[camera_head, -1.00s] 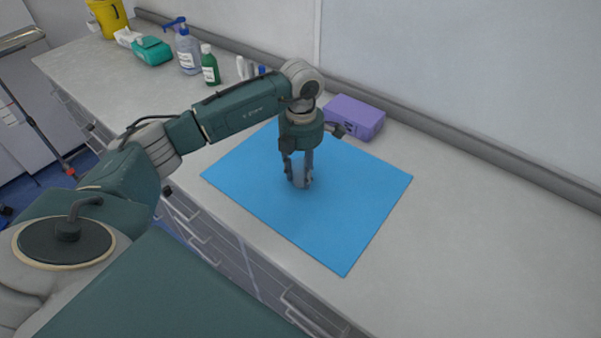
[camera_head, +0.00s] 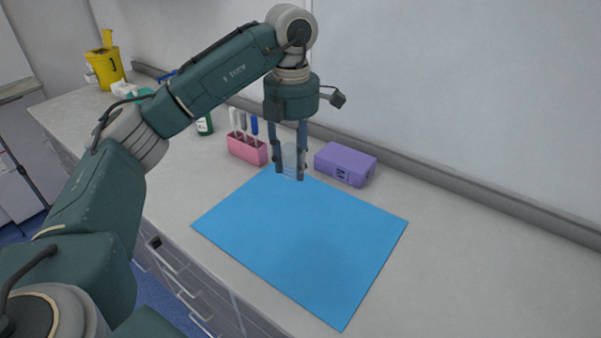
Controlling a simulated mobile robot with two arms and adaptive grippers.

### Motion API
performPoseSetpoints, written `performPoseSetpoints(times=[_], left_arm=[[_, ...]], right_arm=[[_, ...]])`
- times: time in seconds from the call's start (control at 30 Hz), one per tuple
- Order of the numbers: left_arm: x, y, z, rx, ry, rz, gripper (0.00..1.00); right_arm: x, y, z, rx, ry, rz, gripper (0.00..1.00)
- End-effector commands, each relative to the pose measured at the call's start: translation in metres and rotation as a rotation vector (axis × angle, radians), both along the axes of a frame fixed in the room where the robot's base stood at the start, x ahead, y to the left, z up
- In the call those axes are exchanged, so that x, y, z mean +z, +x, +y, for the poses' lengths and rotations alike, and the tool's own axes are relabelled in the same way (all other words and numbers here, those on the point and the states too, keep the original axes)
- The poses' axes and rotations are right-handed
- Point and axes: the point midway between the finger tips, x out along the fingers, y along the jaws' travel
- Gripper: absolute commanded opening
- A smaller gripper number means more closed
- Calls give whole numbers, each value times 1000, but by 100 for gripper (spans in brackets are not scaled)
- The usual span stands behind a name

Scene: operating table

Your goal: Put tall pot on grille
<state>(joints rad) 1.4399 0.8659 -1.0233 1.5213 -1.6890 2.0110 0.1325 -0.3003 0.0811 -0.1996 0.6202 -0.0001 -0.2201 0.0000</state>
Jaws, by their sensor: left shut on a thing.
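A clear, see-through tall pot (camera_head: 291,160) is between the fingers of my left gripper (camera_head: 290,175). The left gripper points down and is shut on it. The pot is upright and held in the air, in line with the far corner of the blue mat (camera_head: 305,245). The fingers cover both sides of the pot. I cannot make out a grille in this view. My right gripper is not in view.
A purple box (camera_head: 345,165) is right of the gripper, and a pink holder (camera_head: 247,151) with upright tools is left of it. A green bottle (camera_head: 205,125) and yellow bin (camera_head: 106,66) stand farther left. The mat and right counter (camera_head: 470,255) are clear.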

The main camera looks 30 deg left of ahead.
Motion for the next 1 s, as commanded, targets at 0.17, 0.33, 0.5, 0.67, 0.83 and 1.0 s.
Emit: performPoseSetpoints(times=[0.17,0.33,0.5,0.67,0.83,1.0], left_arm=[[9,0,0,1,0,1,4],[5,-3,-4,-78,5,0,4],[-10,-16,-25,-436,22,-4,4],[-33,-41,-53,-960,39,-1,4],[-56,-74,-83,-1534,43,8,4],[-76,-112,-108,-2071,32,12,4]], right_arm=[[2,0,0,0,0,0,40],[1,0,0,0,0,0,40],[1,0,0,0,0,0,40],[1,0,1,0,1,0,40],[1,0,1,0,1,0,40],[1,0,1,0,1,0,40]])
